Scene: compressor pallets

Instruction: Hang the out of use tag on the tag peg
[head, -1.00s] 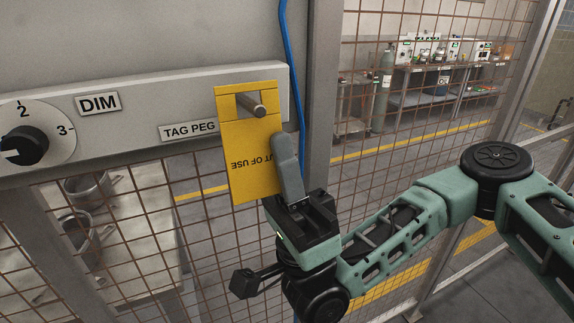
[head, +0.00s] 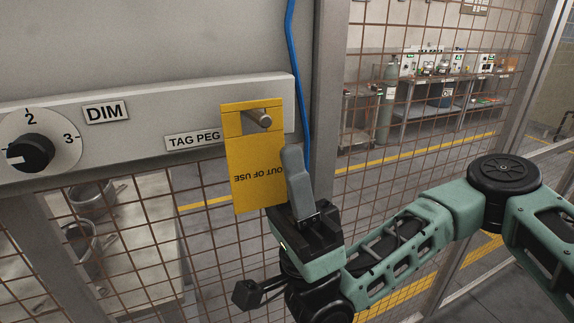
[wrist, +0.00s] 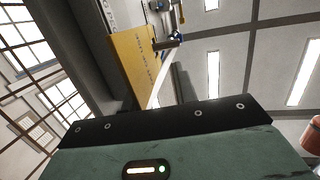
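The yellow out of use tag (head: 257,175) hangs upright by the grey panel, its lettering upside down. The tag peg (head: 262,118) passes through the square hole near the tag's top, close under the hole's upper edge. My gripper (head: 290,165) is at the tag's lower right edge, one finger showing in front of it; the other finger is hidden by the tag. In the wrist view the tag (wrist: 135,55) shows beside a finger, with a bright gap between them, and the peg (wrist: 168,42) sticks out near its top. The gripper looks open.
The panel bar carries a TAG PEG label (head: 193,139), a DIM label (head: 106,112) and a black knob (head: 30,152).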

